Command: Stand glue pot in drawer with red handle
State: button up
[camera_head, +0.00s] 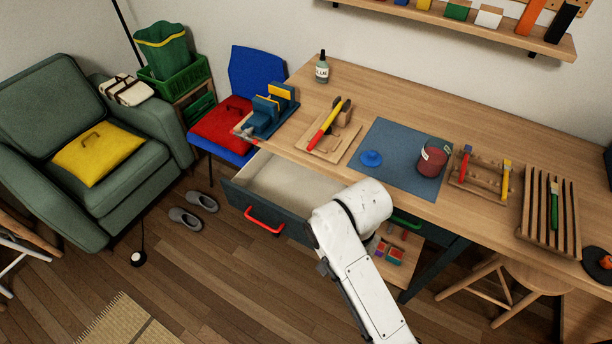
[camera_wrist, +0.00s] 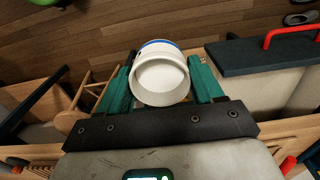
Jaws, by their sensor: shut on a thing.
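My gripper (camera_wrist: 162,82) is shut on a white round pot (camera_wrist: 160,78) with a blue band at its far edge. It appears to be the glue pot, though no label shows. The teal fingers sit on either side of it. The head view hides the gripper and this pot behind my white arm. The drawer with the red handle (camera_head: 265,221) stands open below the desk's left part. The visible part of its pale floor (camera_head: 290,180) is bare. In the wrist view the drawer front (camera_wrist: 255,57) is right of the pot, apart from it, with its red handle (camera_wrist: 290,32).
On the desk stand a bottle labelled GLUE (camera_head: 322,70), a dark red pot (camera_head: 432,162) on a blue mat (camera_head: 395,137), and wooden tool racks. A green-handled drawer front (camera_head: 407,222) is right of my arm. A blue chair (camera_head: 255,75) stands left of the desk.

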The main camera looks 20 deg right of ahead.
aim_at(297, 208)
jog(key=i, duration=1)
